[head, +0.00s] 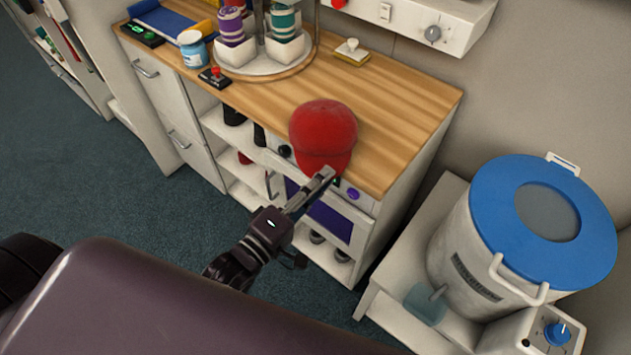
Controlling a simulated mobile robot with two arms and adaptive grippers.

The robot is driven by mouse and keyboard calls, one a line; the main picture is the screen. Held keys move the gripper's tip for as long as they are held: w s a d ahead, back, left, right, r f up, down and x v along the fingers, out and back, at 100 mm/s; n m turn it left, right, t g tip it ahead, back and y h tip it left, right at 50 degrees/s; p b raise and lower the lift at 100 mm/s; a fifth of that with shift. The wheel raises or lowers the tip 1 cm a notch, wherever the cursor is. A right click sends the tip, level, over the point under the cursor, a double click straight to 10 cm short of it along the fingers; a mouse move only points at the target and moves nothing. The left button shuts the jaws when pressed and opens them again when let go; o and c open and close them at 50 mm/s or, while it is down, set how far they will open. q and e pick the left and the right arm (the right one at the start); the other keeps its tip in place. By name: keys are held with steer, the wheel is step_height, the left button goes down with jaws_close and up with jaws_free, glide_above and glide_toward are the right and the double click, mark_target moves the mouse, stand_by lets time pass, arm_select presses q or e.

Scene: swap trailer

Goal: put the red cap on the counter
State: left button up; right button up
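The red cap (323,128) shows at the front edge of the wooden counter (400,105), its crown up and its brim toward me. I cannot tell whether its underside touches the counter top. My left gripper (326,176) reaches up from below, in front of the counter, with its fingers close together at the cap's brim. It looks shut on the brim, and the fingers cover part of it. My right gripper is not in view.
The counter right of the cap is clear. A large blue-lidded drum (490,262) stands at right.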

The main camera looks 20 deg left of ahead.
arm_select(q)
steer(key=b+v, duration=0.1)
steer(key=v, duration=1.1)
steer(key=shift+r, duration=0.1)
